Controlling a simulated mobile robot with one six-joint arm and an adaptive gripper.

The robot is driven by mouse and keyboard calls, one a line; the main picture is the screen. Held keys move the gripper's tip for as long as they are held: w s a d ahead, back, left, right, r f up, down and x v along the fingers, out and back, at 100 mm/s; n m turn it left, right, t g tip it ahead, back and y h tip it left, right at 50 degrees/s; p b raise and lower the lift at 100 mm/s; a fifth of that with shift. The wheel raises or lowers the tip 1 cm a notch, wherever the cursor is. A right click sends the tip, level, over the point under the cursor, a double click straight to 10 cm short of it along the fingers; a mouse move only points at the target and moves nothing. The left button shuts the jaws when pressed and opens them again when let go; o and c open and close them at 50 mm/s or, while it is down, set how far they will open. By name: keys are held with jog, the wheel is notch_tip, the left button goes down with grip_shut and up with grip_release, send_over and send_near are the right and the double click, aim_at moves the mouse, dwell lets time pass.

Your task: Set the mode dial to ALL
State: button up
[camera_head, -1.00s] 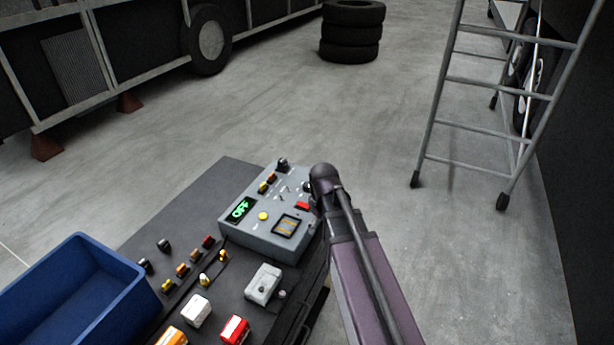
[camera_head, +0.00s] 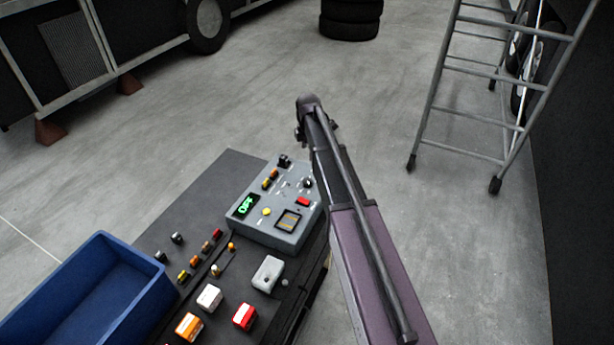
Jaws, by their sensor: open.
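A grey control box (camera_head: 258,229) sits on the dark bench top. Its display (camera_head: 245,206) reads OFF in green. A black knob (camera_head: 284,160) stands at the box's far corner and another dark round knob (camera_head: 308,182) is near its right edge. Their markings are too small to read, so I cannot tell which is the mode dial. My arm reaches up the picture just right of the box, its dark end beyond the box's far edge. My gripper's fingers cannot be made out; the arm hides what lies behind it.
A blue crate (camera_head: 158,275) stands at the bench's left. Several small knobs and coloured blocks, including a red one (camera_head: 244,316), lie on the bench (camera_head: 190,205). A ladder (camera_head: 425,110) stands at the right. Tyres (camera_head: 350,22) are stacked at the back. Floor beyond the bench is clear.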

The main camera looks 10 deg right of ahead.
aim_at(308, 180)
jog(key=shift+f, duration=0.15)
dwell(0.3)
notch_tip(308, 180, down, 14)
jog(key=b, duration=1.4)
jog(key=shift+r, duration=0.25)
jog(key=c, duration=1.2)
